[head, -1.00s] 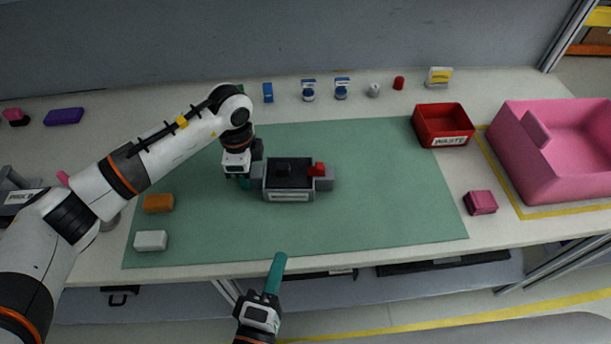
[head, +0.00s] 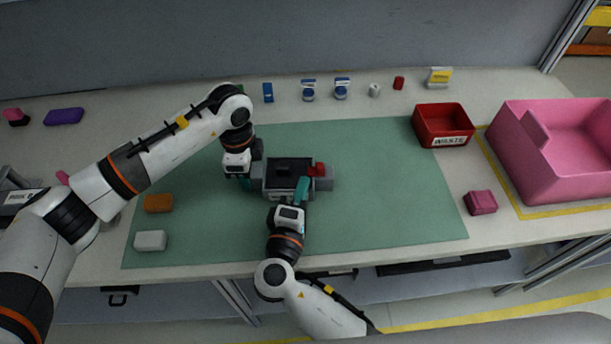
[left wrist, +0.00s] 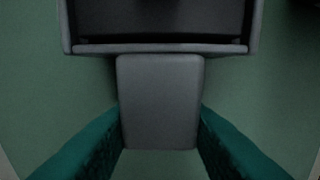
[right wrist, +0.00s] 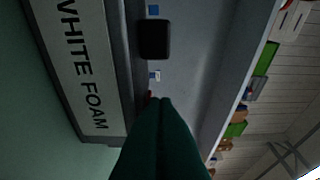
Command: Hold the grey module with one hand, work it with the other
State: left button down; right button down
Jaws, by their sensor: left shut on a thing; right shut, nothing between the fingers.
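The grey module (head: 284,170) with a black top and a red part (head: 318,170) at its right end lies on the green mat. My left gripper (head: 248,180) is shut on the module's left grey tab; in the left wrist view the tab (left wrist: 160,100) sits between the teal fingers. My right gripper (head: 302,186) is shut and empty at the module's front right, its tips close to the front face. In the right wrist view the module's front (right wrist: 82,65) carries a label reading "WHITE FOAM". I cannot tell whether the tips touch it.
An orange block (head: 159,203) and a white block (head: 151,240) lie on the mat (head: 390,200) at left. A red waste bin (head: 443,125), a pink block (head: 480,202) and a large pink bin (head: 560,150) stand at right. The mat right of the module is clear.

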aim_at(319, 173)
jog(key=shift+x, duration=1.5)
jog(key=shift+d, duration=0.1)
jog(key=shift+s+d, duration=0.1)
jog(key=shift+d, duration=1.1)
jog(key=shift+s+a, duration=0.2)
jog(key=shift+s, duration=0.25)
jog(key=v, duration=1.9)
jog(key=shift+s, duration=0.1)
pick_arm(q)
jog(key=c, duration=0.8)
grip_release()
jog(key=shift+c, duration=0.2)
